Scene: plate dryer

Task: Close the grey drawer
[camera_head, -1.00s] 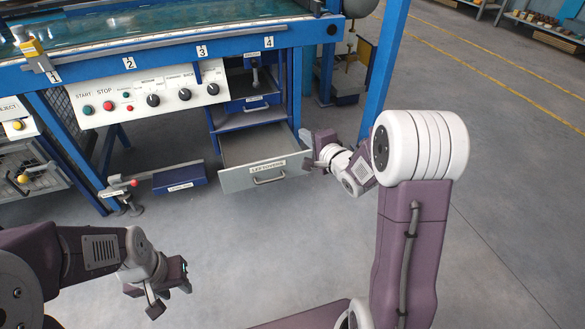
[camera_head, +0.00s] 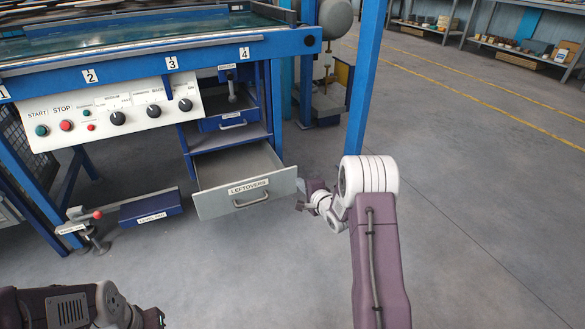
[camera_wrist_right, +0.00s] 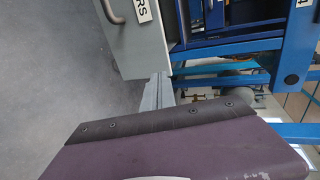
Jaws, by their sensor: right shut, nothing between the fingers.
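The grey drawer (camera_head: 245,194), labelled LEFTOVERS, is pulled out from the blue frame under the workbench. Its front has a curved metal handle (camera_head: 252,200) and its inside looks empty. My right gripper (camera_head: 302,196) is shut and empty, close to the right end of the drawer front; I cannot tell whether it touches. In the right wrist view the drawer front (camera_wrist_right: 140,50) shows at the upper left, with part of its handle and label. My left gripper (camera_head: 152,318) is partly cut off at the bottom left edge, far from the drawer.
A blue drawer (camera_head: 222,121) is above the grey one. A control panel (camera_head: 118,112) with buttons and knobs is to the left. A blue post (camera_head: 367,80) rises behind my right arm. The floor at right is clear.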

